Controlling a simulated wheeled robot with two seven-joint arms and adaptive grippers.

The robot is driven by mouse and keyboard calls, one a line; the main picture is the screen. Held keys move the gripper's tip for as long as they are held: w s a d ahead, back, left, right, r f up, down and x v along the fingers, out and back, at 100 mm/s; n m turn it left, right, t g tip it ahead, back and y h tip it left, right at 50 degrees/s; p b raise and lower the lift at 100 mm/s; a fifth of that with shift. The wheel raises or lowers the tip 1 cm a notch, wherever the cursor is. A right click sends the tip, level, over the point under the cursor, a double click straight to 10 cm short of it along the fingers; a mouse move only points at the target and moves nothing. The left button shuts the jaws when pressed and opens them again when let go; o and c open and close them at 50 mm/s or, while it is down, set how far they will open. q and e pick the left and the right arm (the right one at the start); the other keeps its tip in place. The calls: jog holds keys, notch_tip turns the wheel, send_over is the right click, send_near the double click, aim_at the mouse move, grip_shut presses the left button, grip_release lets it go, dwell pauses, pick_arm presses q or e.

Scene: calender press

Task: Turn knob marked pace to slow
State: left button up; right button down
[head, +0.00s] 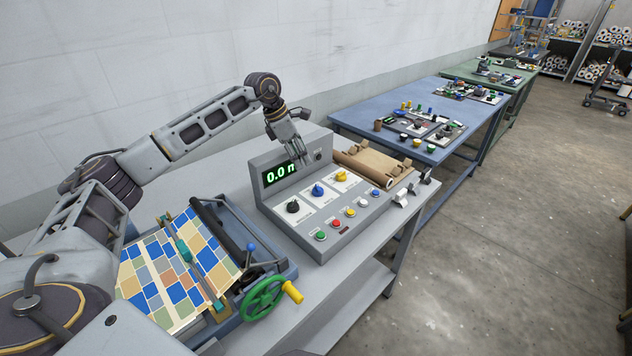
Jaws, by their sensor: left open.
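The grey control panel (348,224) stands on the bench. Its sloped face carries a black knob (292,207), a blue knob (318,190) and a yellow knob (341,176) in a row on white plates. The lettering by the knobs is too small to read, so I cannot tell which is marked pace. My left gripper (301,158) is open and points down. It is in front of the upright display part, above the blue and yellow knobs, and seems apart from them. It hides the right end of the green display (280,173). My right gripper is not in view.
Several coloured push buttons (336,222) line the panel's front. A press with patterned sheet (165,268) and green handwheel (264,298) stands to the left. A brown roll (370,170) lies behind the panel to the right. A blue table (380,100) stands beyond.

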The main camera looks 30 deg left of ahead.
aim_at(318, 187)
pick_arm(q)
jog(key=shift+p+x, duration=1)
jog(key=shift+x, duration=5.8)
jog(key=shift+d, duration=0.15)
jog(key=c, duration=1)
